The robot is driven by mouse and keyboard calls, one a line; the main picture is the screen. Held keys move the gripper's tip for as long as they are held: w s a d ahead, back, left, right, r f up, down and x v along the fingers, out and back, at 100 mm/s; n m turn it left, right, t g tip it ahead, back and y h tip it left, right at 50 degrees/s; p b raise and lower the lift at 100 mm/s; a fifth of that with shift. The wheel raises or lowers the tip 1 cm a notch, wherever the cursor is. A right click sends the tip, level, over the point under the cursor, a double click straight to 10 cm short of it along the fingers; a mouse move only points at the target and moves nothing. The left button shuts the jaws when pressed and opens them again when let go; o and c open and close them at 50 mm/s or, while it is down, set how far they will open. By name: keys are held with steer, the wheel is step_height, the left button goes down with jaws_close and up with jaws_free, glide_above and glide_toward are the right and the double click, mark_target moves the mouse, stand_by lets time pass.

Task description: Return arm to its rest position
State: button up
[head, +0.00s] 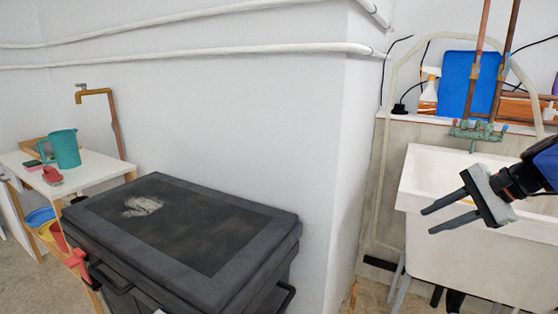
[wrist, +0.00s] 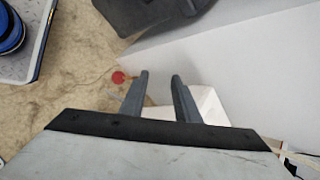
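My gripper (head: 452,213) is at the right of the head view, in front of the white sink. Its two dark fingers are apart and point left, with nothing between them. In the wrist view my gripper (wrist: 160,75) also shows spread, empty fingers. Part of my blue and black arm reaches in from the right edge of the head view.
A black lidded box (head: 180,235) stands at lower middle. A white sink (head: 475,240) is behind my gripper. A wooden table (head: 95,167) with a teal jug (head: 65,149) is at left. A red round thing (wrist: 118,77) lies on the floor.

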steer(key=s+a+f+n+h, duration=0.3)
steer(key=s+a+f+n, duration=0.2)
steer(key=s+f+n, duration=0.1)
steer(key=s+a+f+n+g+h, duration=0.1)
steer(key=s+a+f+n+h, duration=0.2)
steer(key=s+a+f+n, duration=0.3)
steer(key=shift+s+f+n, duration=0.3)
steer(key=shift+s+n, duration=1.4)
steer(key=shift+s, duration=0.45)
steer(key=shift+a, duration=0.1)
